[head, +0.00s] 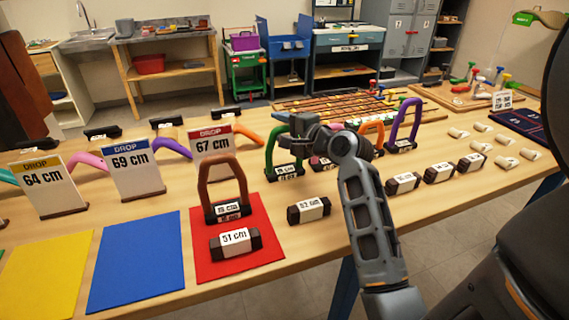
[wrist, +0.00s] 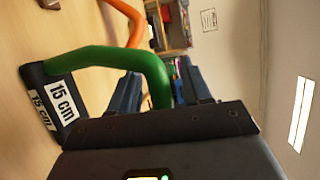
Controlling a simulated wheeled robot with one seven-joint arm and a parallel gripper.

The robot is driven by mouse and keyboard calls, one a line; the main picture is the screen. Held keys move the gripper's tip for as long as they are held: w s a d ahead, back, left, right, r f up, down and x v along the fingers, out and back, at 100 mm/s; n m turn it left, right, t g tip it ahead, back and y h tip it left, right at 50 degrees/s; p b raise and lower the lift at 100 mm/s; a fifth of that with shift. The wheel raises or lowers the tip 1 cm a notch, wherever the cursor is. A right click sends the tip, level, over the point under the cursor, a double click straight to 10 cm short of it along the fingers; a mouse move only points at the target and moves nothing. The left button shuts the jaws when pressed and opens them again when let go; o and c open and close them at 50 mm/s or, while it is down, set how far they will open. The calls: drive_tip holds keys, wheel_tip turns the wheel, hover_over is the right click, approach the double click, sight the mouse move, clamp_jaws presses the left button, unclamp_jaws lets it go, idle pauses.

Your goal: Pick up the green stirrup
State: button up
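The green stirrup (head: 270,148) stands upright on the table in the head view, left of my gripper (head: 297,128). In the wrist view the green stirrup (wrist: 115,58) has a dark base with white "15 cm" labels. Its bent green tube passes between the two fingers of my gripper (wrist: 162,88). The fingers look open, with a narrow gap visible to the right of the tube. My gripper and forearm hide part of the stirrup in the head view.
An orange stirrup (head: 373,131) and a purple stirrup (head: 404,124) stand to the right. A brown stirrup (head: 223,185) stands on the red mat (head: 268,240). A dark block labelled 52 cm (head: 309,209) lies in front. "DROP" signs stand at left, including 67 cm (head: 211,145).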

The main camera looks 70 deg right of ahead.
clamp_jaws()
idle(0.6)
